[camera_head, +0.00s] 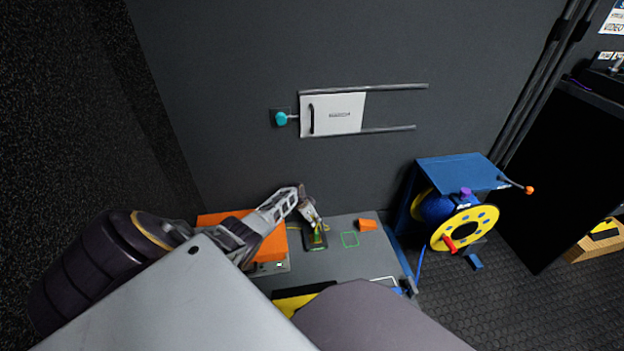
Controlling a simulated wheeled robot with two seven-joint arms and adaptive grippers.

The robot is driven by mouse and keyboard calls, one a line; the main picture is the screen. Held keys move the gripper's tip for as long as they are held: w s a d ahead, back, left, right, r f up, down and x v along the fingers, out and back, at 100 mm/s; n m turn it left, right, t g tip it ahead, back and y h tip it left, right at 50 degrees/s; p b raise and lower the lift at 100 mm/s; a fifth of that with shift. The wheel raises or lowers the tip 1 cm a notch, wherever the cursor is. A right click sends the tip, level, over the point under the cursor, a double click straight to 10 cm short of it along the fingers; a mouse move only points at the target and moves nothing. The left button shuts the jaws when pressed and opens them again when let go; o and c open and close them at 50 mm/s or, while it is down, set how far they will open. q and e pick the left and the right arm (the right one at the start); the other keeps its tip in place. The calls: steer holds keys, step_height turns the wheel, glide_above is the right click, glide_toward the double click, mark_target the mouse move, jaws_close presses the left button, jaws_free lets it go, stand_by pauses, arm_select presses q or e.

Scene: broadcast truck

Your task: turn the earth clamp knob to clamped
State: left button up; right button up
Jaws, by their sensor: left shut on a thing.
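My left gripper (313,221) reaches in from the left over the grey bench top. It is shut on a small green-and-yellow knob, taken to be the earth clamp knob (318,236), which stands on a dark plate (315,243). The fingers cover part of the knob, and its turn position is too small to read. My right gripper is not in view.
An orange box (275,244) stands beside my left wrist. A blue stand with a yellow cable reel (463,229) stands further right. A white sliding panel (345,103) is on the wall.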

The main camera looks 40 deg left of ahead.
arm_select(q)
steer(key=o, duration=1)
steer(key=shift+s+r, duration=0.1)
steer(key=shift+s+a+r, duration=0.2)
steer(key=shift+r, duration=0.45)
steer(key=shift+v, duration=5.15)
steer(key=shift+s+d, duration=0.1)
